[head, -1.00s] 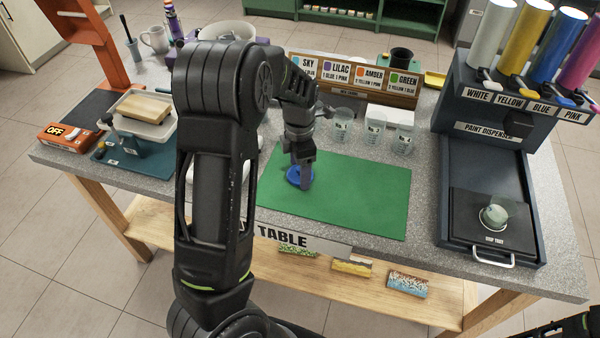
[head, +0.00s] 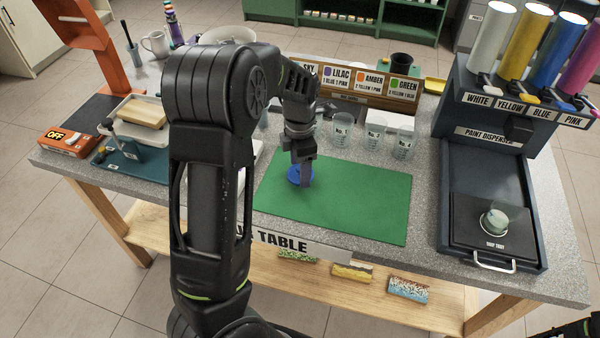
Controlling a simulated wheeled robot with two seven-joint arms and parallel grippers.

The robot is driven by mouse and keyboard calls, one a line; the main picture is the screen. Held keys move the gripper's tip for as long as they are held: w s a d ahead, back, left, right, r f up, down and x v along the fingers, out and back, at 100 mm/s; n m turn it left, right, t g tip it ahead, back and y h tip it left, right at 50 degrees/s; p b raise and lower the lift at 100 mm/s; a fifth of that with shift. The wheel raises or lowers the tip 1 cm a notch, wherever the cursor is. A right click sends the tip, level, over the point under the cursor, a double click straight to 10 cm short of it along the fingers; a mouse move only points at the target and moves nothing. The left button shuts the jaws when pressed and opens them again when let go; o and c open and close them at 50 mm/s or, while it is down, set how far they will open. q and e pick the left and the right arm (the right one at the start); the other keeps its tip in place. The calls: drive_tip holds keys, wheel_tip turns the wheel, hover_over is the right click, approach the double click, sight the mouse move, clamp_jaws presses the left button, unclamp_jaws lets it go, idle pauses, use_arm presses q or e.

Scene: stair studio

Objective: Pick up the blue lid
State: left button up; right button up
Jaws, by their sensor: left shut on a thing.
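The blue lid (head: 293,176) is small and round, at the back left part of the green mat (head: 360,205). My left gripper (head: 304,182) points down at it and is shut on it, covering its right part. The lid looks to be at or just above the mat; I cannot tell whether it touches. My right gripper is not in view.
Three clear cups (head: 374,134) stand behind the mat, before the colour recipe board (head: 375,82). The paint dispenser (head: 505,125) is at right, with a cup (head: 495,219) on its drip tray (head: 465,238). The mat's right half is clear.

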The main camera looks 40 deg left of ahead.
use_arm(q)
wheel_tip(320, 180, up, 8)
drive_tip(key=shift+f, duration=0.15)
idle(0.6)
